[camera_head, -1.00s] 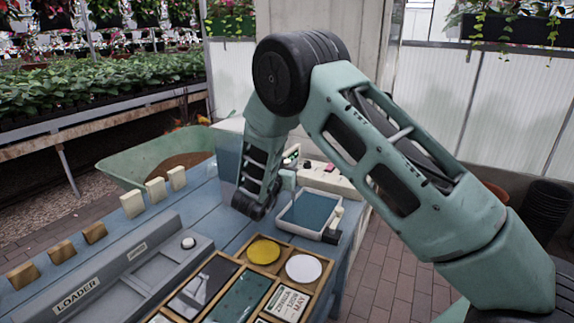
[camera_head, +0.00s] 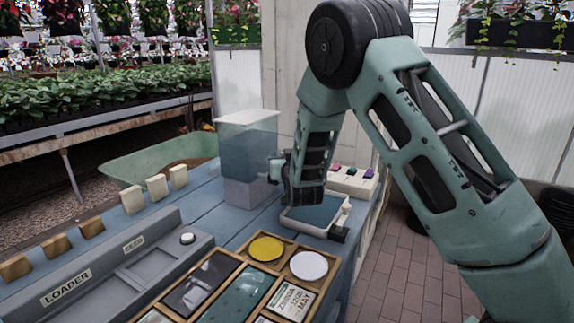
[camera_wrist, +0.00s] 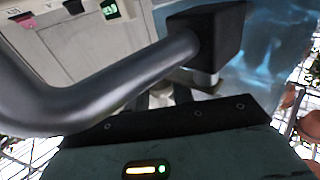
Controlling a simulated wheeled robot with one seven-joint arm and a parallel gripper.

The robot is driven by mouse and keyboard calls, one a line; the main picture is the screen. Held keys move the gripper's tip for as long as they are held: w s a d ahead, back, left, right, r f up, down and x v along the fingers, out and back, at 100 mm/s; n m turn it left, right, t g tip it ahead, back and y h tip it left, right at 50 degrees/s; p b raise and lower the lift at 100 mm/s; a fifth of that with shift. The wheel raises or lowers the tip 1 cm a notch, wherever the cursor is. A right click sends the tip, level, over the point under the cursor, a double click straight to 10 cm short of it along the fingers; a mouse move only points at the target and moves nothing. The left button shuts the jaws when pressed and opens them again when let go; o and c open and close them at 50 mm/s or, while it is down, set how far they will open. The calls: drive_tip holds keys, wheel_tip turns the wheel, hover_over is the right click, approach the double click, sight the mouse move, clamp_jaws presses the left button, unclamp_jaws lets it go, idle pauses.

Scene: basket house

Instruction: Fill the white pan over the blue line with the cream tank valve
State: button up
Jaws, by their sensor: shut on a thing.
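The clear tank (camera_head: 248,150) with bluish water stands on the blue table. A pale tap body, part of the cream tank valve (camera_head: 276,167), sticks out from its right side. My gripper (camera_head: 305,200) is beside the valve, above the white pan (camera_head: 340,218), and is shut on the valve; the arm hides the grip itself. In the wrist view a black fingertip block (camera_wrist: 208,32) covers most of what is held. The pan shows a flat blue-grey surface inside. I cannot make out the blue line or the level.
A cream box with coloured buttons (camera_head: 352,181) stands behind the pan. In front lie a wooden tray (camera_head: 282,250) with yellow and white discs and the grey loader (camera_head: 120,262). Cream blocks (camera_head: 157,186) line the left edge. A green wheelbarrow (camera_head: 140,167) is behind.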

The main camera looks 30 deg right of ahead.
drive_tip(key=shift+w+a+n+y+b, duration=0.15)
drive_tip(key=shift+n+y+b, duration=0.3)
drive_tip(key=shift+y, duration=0.35)
drive_tip(key=o, duration=0.9)
drive_tip(key=shift+o, duration=0.2)
